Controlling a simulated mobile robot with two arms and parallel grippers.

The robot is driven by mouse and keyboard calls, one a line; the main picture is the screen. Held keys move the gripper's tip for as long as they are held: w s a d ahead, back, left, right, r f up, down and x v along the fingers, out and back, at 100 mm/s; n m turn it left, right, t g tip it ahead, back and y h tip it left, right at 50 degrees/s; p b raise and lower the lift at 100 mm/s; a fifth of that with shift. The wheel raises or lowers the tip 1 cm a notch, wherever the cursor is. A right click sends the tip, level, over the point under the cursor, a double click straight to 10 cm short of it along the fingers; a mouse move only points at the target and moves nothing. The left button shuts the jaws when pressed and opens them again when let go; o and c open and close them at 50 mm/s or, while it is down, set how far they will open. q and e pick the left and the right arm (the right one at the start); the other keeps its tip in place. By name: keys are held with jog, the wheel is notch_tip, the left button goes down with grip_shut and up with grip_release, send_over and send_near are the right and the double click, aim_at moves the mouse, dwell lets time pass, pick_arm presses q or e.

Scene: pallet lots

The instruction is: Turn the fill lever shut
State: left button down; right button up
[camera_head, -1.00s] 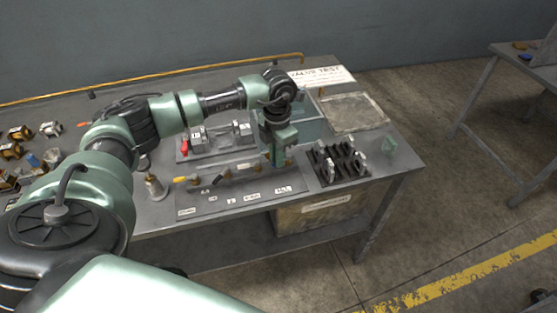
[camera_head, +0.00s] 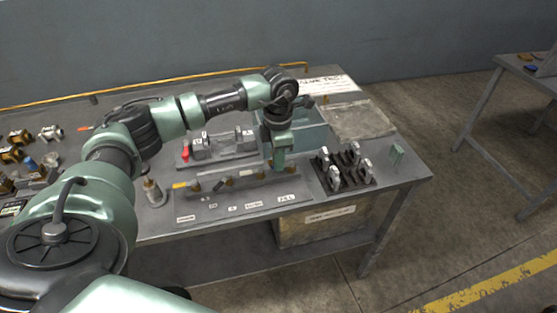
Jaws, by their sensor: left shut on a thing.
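A grey valve panel (camera_head: 240,208) lies near the front edge of the bench, with a row of brass fittings and levers and small white labels in front. A yellow-handled lever (camera_head: 180,185) is at the row's left end. My left gripper (camera_head: 278,168) points down at the right end of the row. It is shut on what seems to be the fill lever there; its jaws hide most of that lever, so its angle cannot be told. The labels are too small to read. My right gripper is not in view.
A black rack (camera_head: 345,178) with grey upright parts stands close right of my left gripper. Behind are a grey fixture with a red part (camera_head: 185,153) and a flat tray (camera_head: 358,117). A brass-topped fitting (camera_head: 152,190) stands left of the panel. Brass parts lie far left.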

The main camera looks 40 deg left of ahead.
pick_arm(q)
jog(key=shift+w+r, duration=0.1)
jog(key=shift+r, duration=0.05)
jog(key=c, duration=1.5)
grip_release()
jog(key=shift+o, duration=0.2)
